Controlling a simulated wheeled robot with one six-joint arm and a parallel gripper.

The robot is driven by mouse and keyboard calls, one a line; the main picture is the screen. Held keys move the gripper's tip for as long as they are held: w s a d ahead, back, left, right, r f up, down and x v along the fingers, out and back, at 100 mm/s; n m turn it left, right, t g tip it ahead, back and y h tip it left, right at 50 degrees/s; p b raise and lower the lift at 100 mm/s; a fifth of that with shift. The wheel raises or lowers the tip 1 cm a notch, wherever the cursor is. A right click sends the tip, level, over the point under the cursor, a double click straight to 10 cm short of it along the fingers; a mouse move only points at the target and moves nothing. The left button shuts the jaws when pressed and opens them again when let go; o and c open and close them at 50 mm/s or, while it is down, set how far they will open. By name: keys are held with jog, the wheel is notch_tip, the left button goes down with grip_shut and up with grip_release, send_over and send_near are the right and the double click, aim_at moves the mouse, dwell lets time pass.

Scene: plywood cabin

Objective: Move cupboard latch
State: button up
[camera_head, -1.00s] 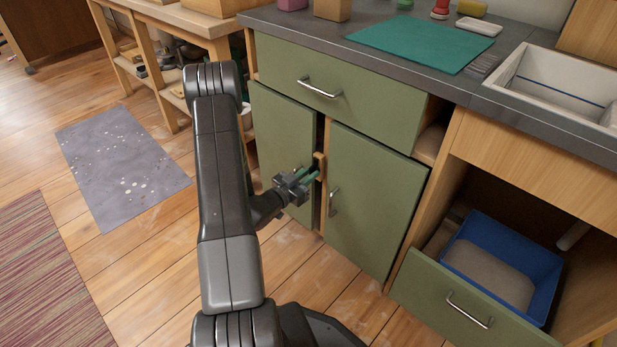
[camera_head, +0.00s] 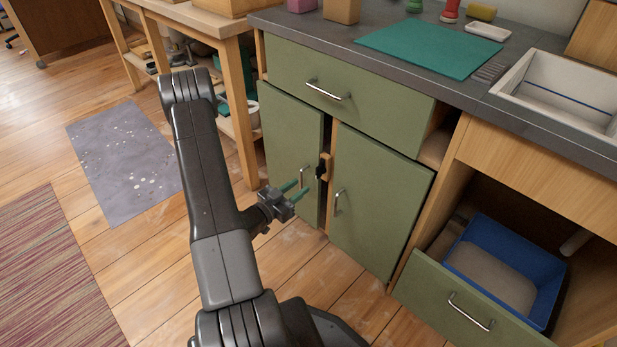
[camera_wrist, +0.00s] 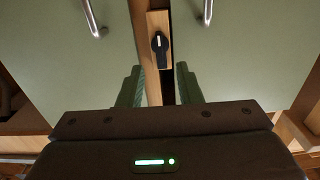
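The cupboard latch is a small black turn-knob (camera_wrist: 160,44) with a pale line on it, on a wooden block between the two green doors. It also shows in the head view (camera_head: 321,171). The left door (camera_head: 290,150) stands slightly ajar; the right door (camera_head: 377,200) looks shut. My gripper (camera_head: 301,187) is in front of the cupboard, a little below and left of the latch. Its green fingers are apart and empty. In the wrist view my gripper (camera_wrist: 156,86) has the latch between and beyond its fingertips, not touching it.
A green drawer (camera_head: 330,92) is above the doors. At the right an open lower drawer (camera_head: 455,300) with a blue tray (camera_head: 545,285) sticks out. A wooden shelf unit (camera_head: 238,105) stands at the left. The floor before the doors is clear.

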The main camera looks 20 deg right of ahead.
aim_at(316, 174)
jog(key=shift+p+v, duration=0.35)
jog(key=shift+v, duration=2.4)
jog(key=b+x, duration=0.3)
jog(key=x, duration=1.1)
jog(key=shift+r+p, duration=0.1)
jog(key=shift+p, duration=0.3)
jog(key=shift+a+n, duration=0.1)
jog(key=shift+n, duration=0.2)
